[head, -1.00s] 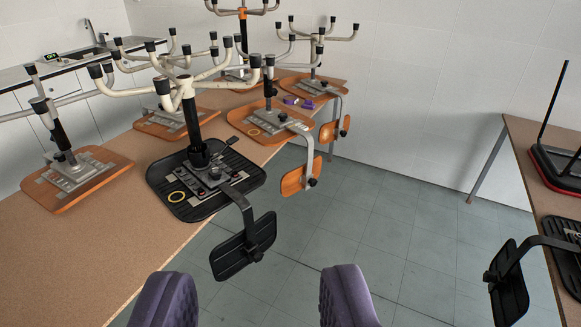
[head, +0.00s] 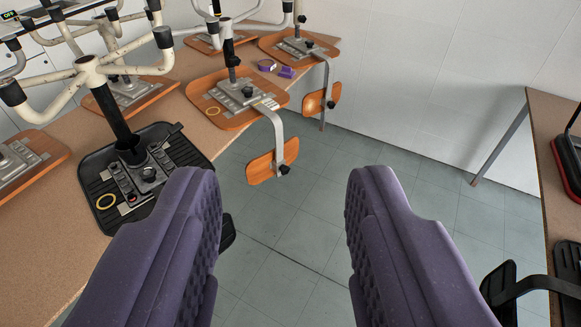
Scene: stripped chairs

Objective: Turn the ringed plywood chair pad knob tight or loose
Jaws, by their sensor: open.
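A small dark pad knob (head: 284,170) shows at the pad's right side. Another dark knob (head: 248,92) sits on the seat plate. My gripper (head: 287,180) is open and empty, its purple padded fingers wide apart. In the picture the pad and its knob show between the fingertips, still farther off.
More plywood chairs stand behind. Purple items (head: 286,72) lie near the far edge. Another table (head: 545,150) stands right. Tiled floor (head: 300,215) is clear between.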

